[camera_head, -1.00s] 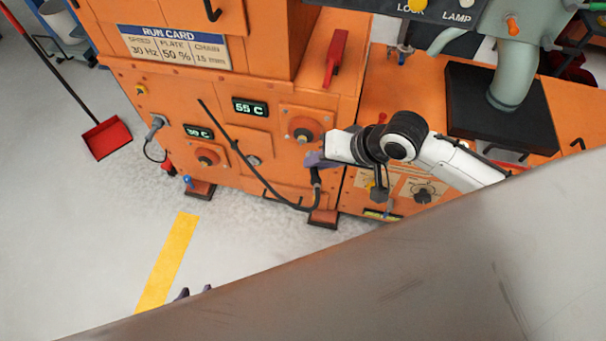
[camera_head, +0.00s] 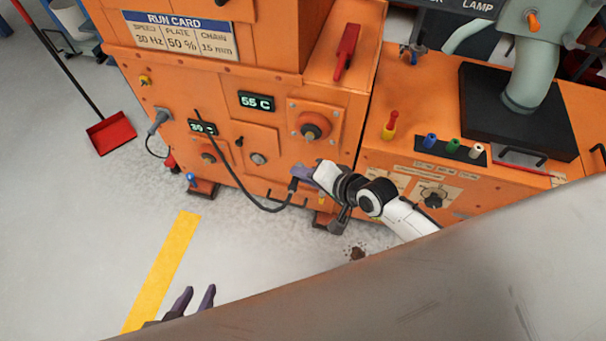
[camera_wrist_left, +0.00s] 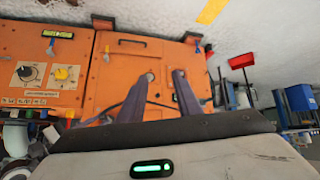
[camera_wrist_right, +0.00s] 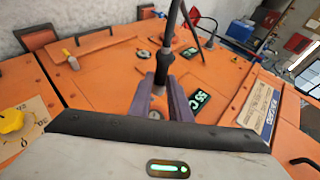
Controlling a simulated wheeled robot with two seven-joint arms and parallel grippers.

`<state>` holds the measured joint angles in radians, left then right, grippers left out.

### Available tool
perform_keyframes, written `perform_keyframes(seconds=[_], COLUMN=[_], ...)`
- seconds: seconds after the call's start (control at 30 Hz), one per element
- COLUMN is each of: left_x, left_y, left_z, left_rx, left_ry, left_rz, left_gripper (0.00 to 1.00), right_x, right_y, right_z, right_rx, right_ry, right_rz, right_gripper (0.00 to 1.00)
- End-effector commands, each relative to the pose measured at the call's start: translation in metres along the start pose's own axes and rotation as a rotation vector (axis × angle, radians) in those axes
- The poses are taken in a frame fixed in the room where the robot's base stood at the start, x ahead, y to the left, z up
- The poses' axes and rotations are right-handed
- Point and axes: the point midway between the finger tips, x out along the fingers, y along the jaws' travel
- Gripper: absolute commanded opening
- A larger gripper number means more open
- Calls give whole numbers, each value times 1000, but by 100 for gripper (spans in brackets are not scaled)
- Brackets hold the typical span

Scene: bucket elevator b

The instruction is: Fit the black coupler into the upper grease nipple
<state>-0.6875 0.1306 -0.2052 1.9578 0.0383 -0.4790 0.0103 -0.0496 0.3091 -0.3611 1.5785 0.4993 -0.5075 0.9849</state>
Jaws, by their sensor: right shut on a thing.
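My right gripper (camera_head: 300,173) is shut on the black coupler (camera_wrist_right: 164,65) at the end of a black hose (camera_head: 255,199). It holds the coupler off the lower front of the orange machine, below and left of the upper round red fitting (camera_head: 312,127) beside the 55 C display. A lower round fitting (camera_head: 208,154) sits near the second display. I cannot clearly make out the upper grease nipple itself. In the right wrist view the coupler is between the fingers, with the hose rising away. My left gripper (camera_head: 197,300) is open and empty above the floor; its parted fingers also show in the left wrist view (camera_wrist_left: 160,95).
A large grey surface covers the lower right of the head view. The orange bench at right carries a red-topped yellow tool (camera_head: 391,125), coloured fittings (camera_head: 453,146) and a black block (camera_head: 520,110).

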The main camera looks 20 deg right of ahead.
Motion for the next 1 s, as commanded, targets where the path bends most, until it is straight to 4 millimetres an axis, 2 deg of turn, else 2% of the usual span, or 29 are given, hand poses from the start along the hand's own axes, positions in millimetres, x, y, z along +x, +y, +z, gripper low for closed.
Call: perform_keyframes(seconds=[0.27, 0.5, 1.0], left_x=[5, 11, 11], left_y=[1, 4, 5], left_z=[-3, 4, -1], left_rx=[3, 6, 7], left_ry=[16, 6, 17], left_rz=[2, 7, 10], left_gripper=[31, 31, 31], right_x=[11, 19, 21], right_y=[-2, -2, -3], right_z=[-28, -46, -54], right_rx=[-5, -3, -3], right_ry=[5, 4, 3], right_rz=[-1, -2, -1], right_gripper=[0, 0, 0])
